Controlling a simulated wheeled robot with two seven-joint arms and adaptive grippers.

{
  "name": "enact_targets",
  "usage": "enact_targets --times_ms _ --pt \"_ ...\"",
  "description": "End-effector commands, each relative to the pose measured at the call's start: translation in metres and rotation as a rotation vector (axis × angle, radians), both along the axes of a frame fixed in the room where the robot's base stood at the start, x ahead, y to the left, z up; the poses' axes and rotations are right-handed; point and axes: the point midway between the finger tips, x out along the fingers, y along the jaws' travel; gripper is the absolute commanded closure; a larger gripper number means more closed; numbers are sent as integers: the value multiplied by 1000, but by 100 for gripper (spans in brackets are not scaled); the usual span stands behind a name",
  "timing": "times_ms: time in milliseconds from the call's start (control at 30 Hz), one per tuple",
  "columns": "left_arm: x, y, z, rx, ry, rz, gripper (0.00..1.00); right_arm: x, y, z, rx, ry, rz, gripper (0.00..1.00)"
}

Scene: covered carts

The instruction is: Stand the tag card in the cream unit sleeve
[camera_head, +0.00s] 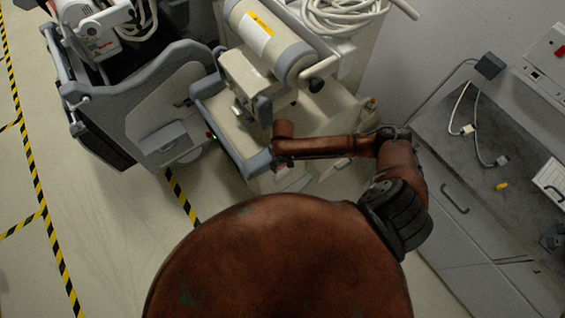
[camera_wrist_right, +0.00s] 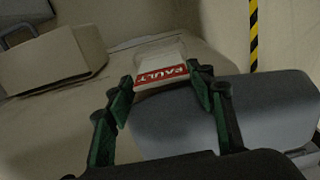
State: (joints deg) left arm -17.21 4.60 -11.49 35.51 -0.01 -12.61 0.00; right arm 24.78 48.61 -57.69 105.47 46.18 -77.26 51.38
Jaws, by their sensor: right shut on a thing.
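My right gripper (camera_wrist_right: 160,80) is shut on the tag card (camera_wrist_right: 162,73), a pale card with a red band reading FAULT. The card lies between the dark green fingertips in the right wrist view. A pale piece shows just beyond the red band; I cannot tell whether it is the card's end or the sleeve. In the head view my right arm reaches left over the cream unit (camera_head: 244,137), and its wrist hides most of the gripper. I cannot make out the cream sleeve for certain. My left gripper is not in view.
A cream cylinder (camera_head: 268,38) with a yellow label tops the cream unit. A grey cart (camera_head: 165,95) stands to its left. A grey bench (camera_head: 470,165) with cables is on the right. Open floor (camera_head: 90,190) with striped tape lies at the left.

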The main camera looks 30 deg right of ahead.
Motion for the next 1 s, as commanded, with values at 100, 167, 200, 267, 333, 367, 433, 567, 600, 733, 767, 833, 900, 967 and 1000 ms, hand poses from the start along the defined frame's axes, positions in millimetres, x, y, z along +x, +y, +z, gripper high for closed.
enact_targets --times_ms 100,167,200,267,333,367,433,567,600,733,767,833,900,967,1000 --pt "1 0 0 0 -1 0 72 0 0 0 0 0 0 70" --pt "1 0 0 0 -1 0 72 0 0 0 0 0 0 48" --pt "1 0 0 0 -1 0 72 0 0 0 0 0 0 45" --pt "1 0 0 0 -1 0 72 0 0 0 0 0 0 41" --pt "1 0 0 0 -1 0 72 0 0 0 0 0 0 36" --pt "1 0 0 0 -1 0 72 0 0 0 0 0 0 34" --pt "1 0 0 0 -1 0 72 0 0 0 0 0 0 30" --pt "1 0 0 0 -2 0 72 0 0 0 0 0 0 30" --pt "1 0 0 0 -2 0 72 0 0 0 0 0 0 30" --pt "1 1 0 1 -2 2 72 0 0 2 0 -1 0 30" --pt "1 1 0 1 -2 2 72 0 0 3 0 -1 0 30" --pt "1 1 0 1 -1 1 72 1 0 10 0 -2 0 30" --pt "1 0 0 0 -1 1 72 1 0 20 1 -3 1 30" --pt "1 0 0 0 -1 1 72 1 0 32 1 -4 1 30" --pt "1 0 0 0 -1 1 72 1 0 41 0 -4 1 30"
